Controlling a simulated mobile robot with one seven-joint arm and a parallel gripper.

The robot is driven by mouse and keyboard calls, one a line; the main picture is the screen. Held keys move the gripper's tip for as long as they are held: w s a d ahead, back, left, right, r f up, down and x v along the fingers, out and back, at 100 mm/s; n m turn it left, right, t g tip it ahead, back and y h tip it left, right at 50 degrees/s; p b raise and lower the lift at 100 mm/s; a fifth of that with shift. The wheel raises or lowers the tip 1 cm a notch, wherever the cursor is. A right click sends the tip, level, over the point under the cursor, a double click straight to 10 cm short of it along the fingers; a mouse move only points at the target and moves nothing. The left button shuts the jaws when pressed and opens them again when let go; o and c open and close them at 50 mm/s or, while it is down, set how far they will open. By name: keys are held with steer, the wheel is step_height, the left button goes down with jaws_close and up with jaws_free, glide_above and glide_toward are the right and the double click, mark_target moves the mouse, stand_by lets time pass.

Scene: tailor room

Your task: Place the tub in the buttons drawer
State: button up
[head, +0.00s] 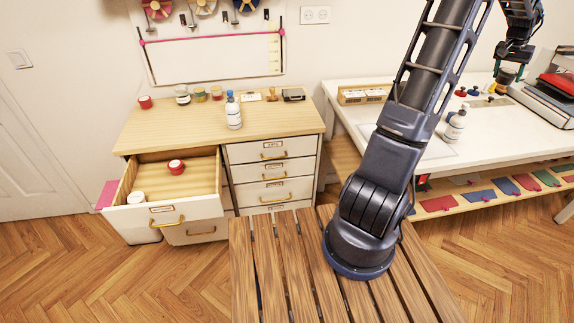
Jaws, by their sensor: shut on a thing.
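My gripper (512,62) is at the upper right, above the white table. It is shut on a small tub (506,76), brownish with a dark top; the fingers hide part of it. Whether its base touches the table I cannot tell. An open drawer (205,208) of the wooden-topped cabinet is at the left, far from my gripper. The drawer's label is too small to read.
Another drawer (195,232) below is partly open. The cabinet top (185,120) holds several jars and a white bottle (233,112). On the white table (480,135) are another bottle (456,124), small colored items, a box (362,95) and a press-like machine (555,88).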

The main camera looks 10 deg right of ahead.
steer(key=w+a+n+t, duration=0.1)
steer(key=w+a+n, duration=0.5)
steer(key=w+a, duration=2.1)
steer(key=w+a+n+t+y, duration=0.1)
steer(key=w+a+n, duration=0.2)
steer(key=a, duration=1.5)
steer(key=w+a+n+t+y, duration=0.1)
steer(key=w+a+n, duration=0.1)
steer(key=a, duration=1.6)
steer(key=n+y, duration=0.2)
steer(key=n, duration=0.9)
glide_above(203, 189)
steer(key=s+d, duration=0.1)
steer(key=s, duration=0.3)
step_height(203, 189, down, 42)
steer(key=shift+s+d+r, duration=0.1)
steer(key=shift+s+r, duration=0.05)
steer(key=shift+r, duration=0.05)
steer(key=shift+f, duration=0.15)
